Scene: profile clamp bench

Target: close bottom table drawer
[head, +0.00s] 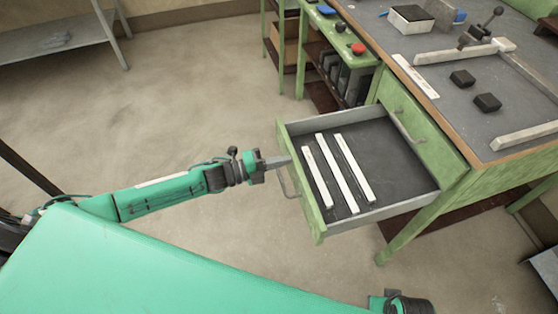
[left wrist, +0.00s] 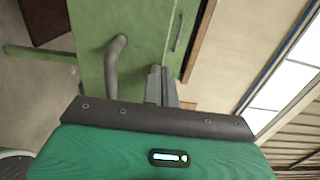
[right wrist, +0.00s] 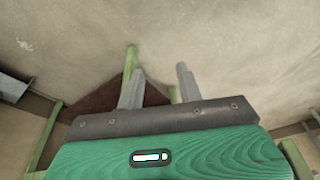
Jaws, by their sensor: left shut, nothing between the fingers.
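The bottom drawer (head: 308,210) of the green workbench is pulled well out, its front facing left in the head view. It has a grey bar handle (head: 287,183), which also shows in the left wrist view (left wrist: 112,70). Three white strips (head: 342,172) lie on its dark floor. My left gripper (head: 284,161) is shut and empty, its tips at the drawer front close beside the handle. I cannot tell whether they touch the panel. In the left wrist view its fingers (left wrist: 161,85) are together. My right gripper (right wrist: 159,82) is open and empty over the floor.
A closed upper drawer (head: 425,135) sits in the bench above the open one. The bench top (head: 450,115) holds white profiles, black blocks and a clamp. A smaller green stand (head: 345,45) is behind.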

